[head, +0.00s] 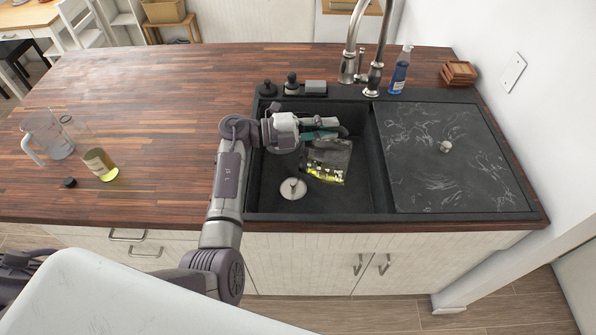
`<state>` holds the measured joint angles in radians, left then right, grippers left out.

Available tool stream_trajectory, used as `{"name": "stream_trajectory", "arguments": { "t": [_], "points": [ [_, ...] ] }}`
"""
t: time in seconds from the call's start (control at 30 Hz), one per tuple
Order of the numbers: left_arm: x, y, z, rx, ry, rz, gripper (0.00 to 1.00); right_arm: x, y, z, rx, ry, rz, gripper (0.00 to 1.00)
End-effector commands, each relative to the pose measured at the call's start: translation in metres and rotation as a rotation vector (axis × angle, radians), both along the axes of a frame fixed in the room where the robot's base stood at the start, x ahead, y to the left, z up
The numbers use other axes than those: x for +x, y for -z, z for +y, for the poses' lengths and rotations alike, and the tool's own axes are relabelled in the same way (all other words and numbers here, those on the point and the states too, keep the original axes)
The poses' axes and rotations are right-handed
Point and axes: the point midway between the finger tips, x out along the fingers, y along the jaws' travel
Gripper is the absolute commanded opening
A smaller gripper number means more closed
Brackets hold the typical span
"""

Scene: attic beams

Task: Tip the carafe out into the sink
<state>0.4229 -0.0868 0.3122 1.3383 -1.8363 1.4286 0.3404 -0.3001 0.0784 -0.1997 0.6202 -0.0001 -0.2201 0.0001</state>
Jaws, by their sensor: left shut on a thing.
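My left gripper (318,127) reaches over the open basin of the dark sink (275,205). It is shut on a clear glass carafe (330,154), gripping it near a teal-green band. The carafe hangs inside the basin outline, above or near its floor. Yellow-green liquid shows in its lower part. The gripper covers part of the carafe, so I cannot tell clearly how far it is tilted or where its mouth points. My right gripper is not in view.
A round metal drain piece (293,188) lies in the basin. The tap (375,62) and a blue bottle (400,72) stand behind. A dark board (455,160) covers the right side.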

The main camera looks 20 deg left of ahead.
Motion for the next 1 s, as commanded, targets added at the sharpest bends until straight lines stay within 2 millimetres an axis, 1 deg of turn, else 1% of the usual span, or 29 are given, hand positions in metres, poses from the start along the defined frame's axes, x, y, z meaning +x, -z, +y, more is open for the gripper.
{"name": "stream_trajectory", "arguments": {
  "t": [0.5,0.67,0.77,0.8,0.9,0.93,1.0],
  "points": [
    [0.000,-0.004,0.011,-0.059,-0.001,-0.004,0.00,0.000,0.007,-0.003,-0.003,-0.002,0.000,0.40],
    [0.000,-0.005,0.010,-0.059,0.000,-0.005,0.00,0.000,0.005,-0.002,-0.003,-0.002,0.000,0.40],
    [0.000,-0.010,-0.010,0.032,0.004,-0.005,0.00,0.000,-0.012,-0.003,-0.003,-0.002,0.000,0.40],
    [0.000,-0.005,-0.021,0.091,0.004,-0.002,0.00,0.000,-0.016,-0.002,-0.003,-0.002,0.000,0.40],
    [0.001,0.008,-0.040,0.216,0.003,0.002,0.00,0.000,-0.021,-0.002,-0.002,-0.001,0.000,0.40],
    [0.001,0.011,-0.044,0.239,0.002,0.005,0.00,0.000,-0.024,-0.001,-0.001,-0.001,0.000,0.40],
    [0.002,0.016,-0.047,0.255,0.000,0.006,0.00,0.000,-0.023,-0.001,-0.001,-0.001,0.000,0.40]
  ]
}}
